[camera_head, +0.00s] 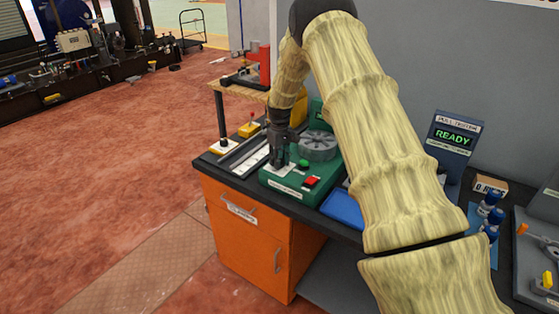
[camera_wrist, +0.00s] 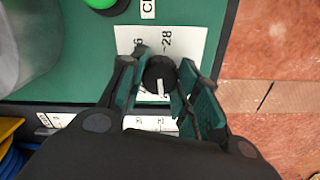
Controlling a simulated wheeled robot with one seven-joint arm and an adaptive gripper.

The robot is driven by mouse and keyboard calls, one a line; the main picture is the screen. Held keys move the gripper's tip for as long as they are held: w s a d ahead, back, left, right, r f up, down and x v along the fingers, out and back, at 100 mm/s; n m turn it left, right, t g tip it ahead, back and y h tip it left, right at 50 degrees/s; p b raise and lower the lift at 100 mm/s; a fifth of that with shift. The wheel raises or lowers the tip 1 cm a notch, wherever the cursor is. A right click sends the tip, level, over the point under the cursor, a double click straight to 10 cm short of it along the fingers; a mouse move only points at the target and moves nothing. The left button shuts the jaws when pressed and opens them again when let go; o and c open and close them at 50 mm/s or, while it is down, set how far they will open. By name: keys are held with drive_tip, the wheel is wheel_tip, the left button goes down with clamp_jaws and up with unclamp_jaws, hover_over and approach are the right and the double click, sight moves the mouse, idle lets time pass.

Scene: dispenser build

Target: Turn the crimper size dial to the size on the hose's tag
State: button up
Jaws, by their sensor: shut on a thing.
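The green crimper (camera_head: 275,183) stands on the dark bench, with a grey round head (camera_head: 318,146) at its back. My gripper (camera_head: 277,163) points down over the left part of the crimper and hides the dial in the head view. In the wrist view the size dial (camera_wrist: 158,72) is a black knob with a white pointer mark, on a white scale plate (camera_wrist: 190,44). The pointer mark lies toward the bottom of the picture. "28" shows at the plate's upper right; other numbers are partly hidden. My gripper (camera_wrist: 160,82) is shut on the dial. I see no readable hose tag.
A green button (camera_head: 303,163) and a red button (camera_head: 311,182) sit right of my gripper on the crimper. A pull tester (camera_head: 453,142) reading "READY" stands farther right. A blue tray (camera_head: 343,208) lies beside the crimper. An orange cabinet (camera_head: 245,243) is below.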

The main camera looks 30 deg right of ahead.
drive_tip(key=m, duration=0.7)
drive_tip(key=shift+m, duration=0.4)
drive_tip(key=m, duration=1.4)
drive_tip(key=shift+r, duration=0.1)
drive_tip(key=m, duration=0.7)
drive_tip(key=shift+w, duration=0.1)
drive_tip(key=o, duration=1.1)
drive_tip(key=shift+c, duration=0.2)
